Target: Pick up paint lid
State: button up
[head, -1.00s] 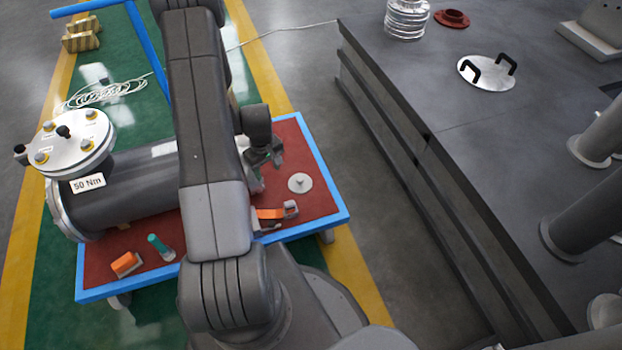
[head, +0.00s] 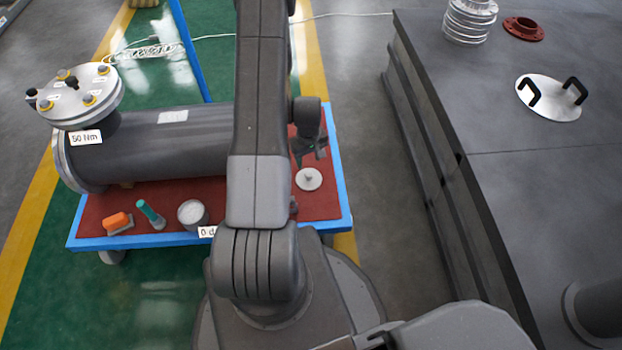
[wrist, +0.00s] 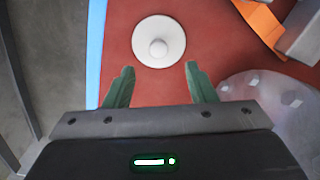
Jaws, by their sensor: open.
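The paint lid, a pale round disc with a small knob in its middle, lies flat on the red top of the cart (head: 222,185) in the head view (head: 309,180). It is also whole in the wrist view (wrist: 159,42). My gripper (head: 310,157) hangs just behind and above the lid in the head view. In the wrist view its two green fingers (wrist: 160,69) are apart and empty. The lid shows just beyond the fingertips, roughly centred between them, with no contact visible.
A grey flanged shell (head: 180,143) fills the cart's back left. A pale-topped tin (head: 193,214), a teal-handled tool (head: 151,213) and an orange object (head: 118,222) lie in front. An orange strap (wrist: 262,22) lies near the lid. A dark platform (head: 500,190) stands right.

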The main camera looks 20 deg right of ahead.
aim_at(309, 174)
jog(key=f+b, duration=0.1)
jog(key=f, duration=0.3)
jog(key=f+b, duration=0.1)
jog(key=f, duration=0.4)
jog(key=shift+w+d+f+b, duration=0.1)
jog(key=shift+w+f+b, duration=0.1)
jog(key=shift+b, duration=0.2)
jog(key=shift+r, duration=0.1)
jog(key=shift+c, duration=0.2)
jog(key=c, duration=1)
